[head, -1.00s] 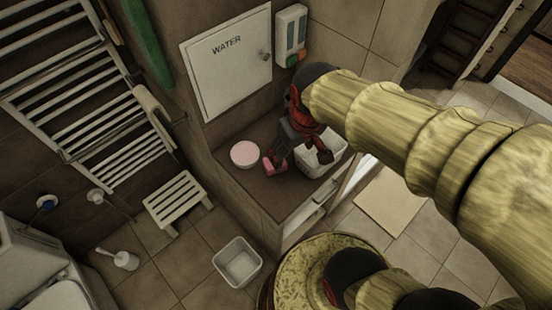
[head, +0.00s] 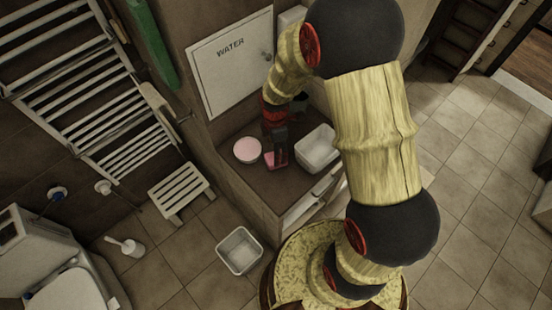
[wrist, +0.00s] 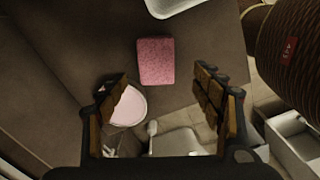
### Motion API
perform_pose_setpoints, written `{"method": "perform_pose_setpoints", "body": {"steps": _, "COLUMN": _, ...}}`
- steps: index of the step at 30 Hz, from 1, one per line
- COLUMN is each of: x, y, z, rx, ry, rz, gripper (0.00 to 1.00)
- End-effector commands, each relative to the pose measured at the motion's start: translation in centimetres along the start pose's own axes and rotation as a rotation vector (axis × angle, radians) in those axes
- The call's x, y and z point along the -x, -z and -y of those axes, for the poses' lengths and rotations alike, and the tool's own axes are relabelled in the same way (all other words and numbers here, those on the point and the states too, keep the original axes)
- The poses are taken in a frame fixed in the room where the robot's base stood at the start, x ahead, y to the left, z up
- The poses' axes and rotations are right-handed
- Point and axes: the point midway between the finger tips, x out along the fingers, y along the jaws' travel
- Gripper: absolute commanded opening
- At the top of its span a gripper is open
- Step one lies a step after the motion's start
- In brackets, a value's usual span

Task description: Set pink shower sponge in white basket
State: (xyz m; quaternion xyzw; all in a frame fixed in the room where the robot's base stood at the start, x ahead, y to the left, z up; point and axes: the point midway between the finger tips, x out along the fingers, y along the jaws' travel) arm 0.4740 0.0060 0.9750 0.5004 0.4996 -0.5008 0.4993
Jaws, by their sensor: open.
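The pink shower sponge (wrist: 155,62) is a rectangular block lying flat on the dark counter. In the head view the sponge (head: 269,159) shows beside my gripper (head: 280,155), which partly covers it. In the wrist view my gripper (wrist: 158,80) is open, its fingers spread to either side below the sponge, with nothing between them. The white basket (head: 318,148) stands on the counter to the right of the gripper. Only an edge of the basket (wrist: 172,8) shows at the top of the wrist view.
A round pink-and-white tub (head: 247,150) stands left of the sponge; the left finger overlaps it in the wrist view (wrist: 130,108). A wall with a WATER panel (head: 230,62) rises behind the counter. A white bin (head: 239,250) and a slatted stool (head: 181,192) stand on the floor.

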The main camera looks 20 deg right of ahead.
Motion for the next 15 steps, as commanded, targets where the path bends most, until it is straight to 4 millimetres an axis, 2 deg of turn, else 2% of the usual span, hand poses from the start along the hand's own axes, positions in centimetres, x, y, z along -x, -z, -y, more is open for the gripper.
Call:
{"method": "perform_pose_setpoints", "body": {"steps": 6, "x": -2.2, "y": -0.1, "z": 0.0, "rx": 0.006, "ry": 0.002, "rz": 0.000, "gripper": 0.67}}
{"method": "perform_pose_setpoints", "body": {"steps": 11, "x": -3.2, "y": -0.2, "z": -0.2, "rx": 0.004, "ry": 0.001, "rz": 0.000, "gripper": 0.67}}
{"method": "perform_pose_setpoints", "body": {"steps": 15, "x": -5.0, "y": -0.4, "z": -0.4, "rx": 0.003, "ry": 0.003, "rz": 0.000, "gripper": 0.67}}
